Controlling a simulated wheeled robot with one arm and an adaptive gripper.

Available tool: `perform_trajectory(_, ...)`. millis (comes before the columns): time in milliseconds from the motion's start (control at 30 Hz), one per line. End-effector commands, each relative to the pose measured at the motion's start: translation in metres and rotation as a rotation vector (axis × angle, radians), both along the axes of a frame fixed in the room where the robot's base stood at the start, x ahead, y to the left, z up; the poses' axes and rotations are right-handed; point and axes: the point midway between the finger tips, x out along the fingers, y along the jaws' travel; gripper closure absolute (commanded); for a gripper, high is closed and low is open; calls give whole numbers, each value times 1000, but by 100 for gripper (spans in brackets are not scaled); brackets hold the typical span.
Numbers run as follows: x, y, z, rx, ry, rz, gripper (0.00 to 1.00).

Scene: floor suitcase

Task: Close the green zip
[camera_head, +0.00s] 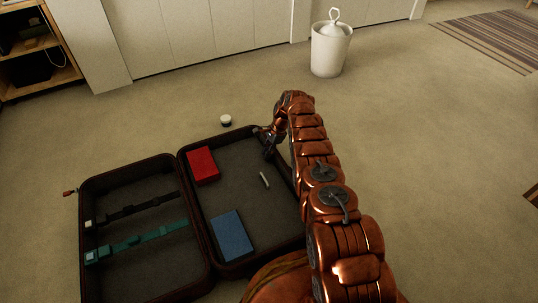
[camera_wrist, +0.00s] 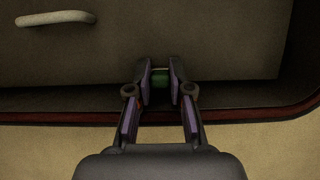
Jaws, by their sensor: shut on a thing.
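The dark suitcase (camera_head: 181,165) lies open on the floor, its two halves side by side. My gripper (camera_head: 266,140) is at the far right part of the right half, partly hidden by my arm. In the wrist view my gripper (camera_wrist: 160,69) reaches over the suitcase's dark red-edged rim (camera_wrist: 62,117) with its fingers closed around a small green piece, the green zip (camera_wrist: 160,77). Only a little of the green zip shows between the fingers. I cannot make out the zip in the head view.
The right half holds a red box (camera_head: 202,165), a blue box (camera_head: 231,235) and a small pale bar (camera_head: 264,180). Straps (camera_head: 139,243) cross the left half. A small white-topped round thing (camera_head: 226,120) and a white bin (camera_head: 330,51) stand beyond.

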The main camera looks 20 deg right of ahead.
Motion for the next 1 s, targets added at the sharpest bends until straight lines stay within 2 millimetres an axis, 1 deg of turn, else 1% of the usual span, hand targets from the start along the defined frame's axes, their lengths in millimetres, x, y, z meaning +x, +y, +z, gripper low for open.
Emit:
perform_trajectory(100,4,2,1,-1,-8,1,100)
perform_trajectory(467,5,3,2,-1,-10,1,100)
perform_trajectory(500,5,3,2,-1,-10,1,78)
perform_trajectory(733,4,2,1,-1,-8,1,54)
perform_trajectory(1000,3,1,1,-1,-7,0,54)
